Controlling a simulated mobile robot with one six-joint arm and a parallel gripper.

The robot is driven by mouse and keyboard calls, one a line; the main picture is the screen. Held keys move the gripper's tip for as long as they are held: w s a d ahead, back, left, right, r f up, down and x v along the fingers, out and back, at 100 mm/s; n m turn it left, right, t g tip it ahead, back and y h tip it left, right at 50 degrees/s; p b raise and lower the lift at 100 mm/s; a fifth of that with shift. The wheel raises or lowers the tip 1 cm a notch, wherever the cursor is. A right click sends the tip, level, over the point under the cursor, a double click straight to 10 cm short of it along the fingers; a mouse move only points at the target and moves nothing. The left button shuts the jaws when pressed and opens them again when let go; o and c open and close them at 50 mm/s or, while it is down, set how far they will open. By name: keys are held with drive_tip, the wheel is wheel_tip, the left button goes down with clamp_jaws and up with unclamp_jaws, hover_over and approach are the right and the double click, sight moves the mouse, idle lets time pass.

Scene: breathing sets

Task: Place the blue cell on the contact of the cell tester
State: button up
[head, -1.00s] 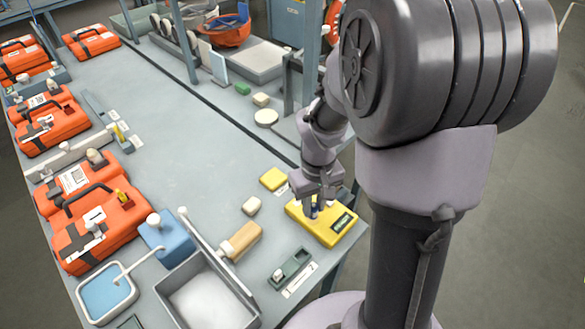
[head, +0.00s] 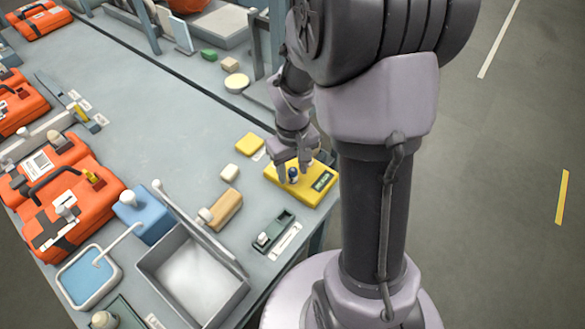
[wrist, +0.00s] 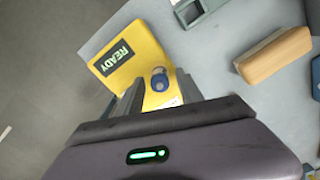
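The yellow cell tester (head: 318,192) lies near the right edge of the bench, with a dark display. In the wrist view the tester (wrist: 150,50) shows the word READY on it. The blue cell (head: 292,174) stands upright on the tester; it also shows in the wrist view (wrist: 160,80). My gripper (head: 293,176) is over the tester, its fingers on either side of the cell. In the wrist view my gripper (wrist: 160,82) is open, with gaps between the fingers and the cell. The contact under the cell is hidden.
A grey bin (head: 160,265) and orange cases (head: 85,205) stand further left. The bench middle is clear.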

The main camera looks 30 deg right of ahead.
sight(293, 169)
wheel_tip(293, 169, up, 12)
drive_tip(key=p, duration=0.5)
drive_tip(key=s+a+r+m+t+y, duration=0.2)
drive_tip(key=s+a+r+t, duration=0.3)
drive_tip(key=s+a+r, duration=0.6)
drive_tip(key=a+r+m, duration=0.1)
drive_tip(key=a+r, duration=0.1)
drive_tip(key=a, duration=0.1)
drive_tip(key=shift+s+a+r+m+t, duration=0.25)
drive_tip(key=shift+a+m+t, duration=0.05)
drive_tip(key=shift+m+t, duration=0.1)
